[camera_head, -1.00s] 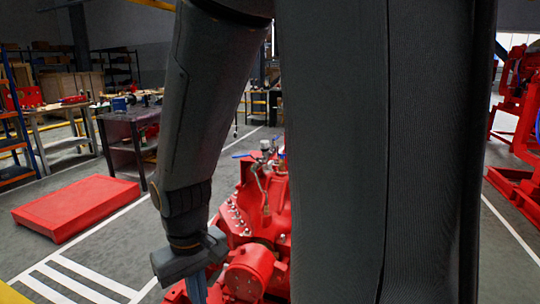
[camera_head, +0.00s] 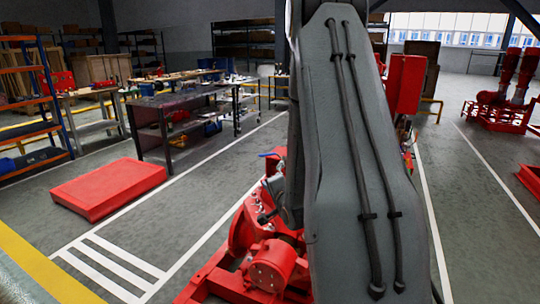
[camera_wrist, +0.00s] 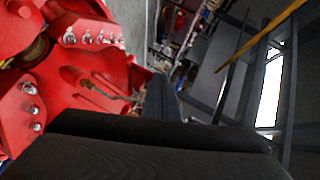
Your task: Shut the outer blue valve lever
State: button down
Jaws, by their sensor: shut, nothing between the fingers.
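A blue valve lever (camera_head: 271,155) shows as a small streak at the top of the red pumpset (camera_head: 272,266), just left of my arm in the head view. My arm hides most of the fittings beside it, so I cannot tell whether this is the outer lever. My gripper (camera_wrist: 161,98) shows as dark fingers in the wrist view, shut and empty. It is close to the red pump casing (camera_wrist: 95,78), which has a row of bolts. No blue lever is clear in the wrist view.
A low red platform (camera_head: 108,188) lies on the floor at left. A dark workbench (camera_head: 180,115) stands behind it. A red cabinet (camera_head: 404,84) shows behind my arm on the right. The floor left of the pumpset is clear.

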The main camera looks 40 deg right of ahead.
jog(key=s+d+r+m+t+h, duration=0.1)
jog(key=s+d+r+m+t, duration=0.1)
jog(key=d+r+m, duration=0.15)
jog(key=p, duration=0.5)
send_near(267, 155)
jog(key=shift+t, duration=0.4)
jog(key=x, duration=0.6)
jog(key=shift+w+f, duration=0.25)
jog(key=shift+f, duration=0.15)
jog(key=shift+d, duration=0.1)
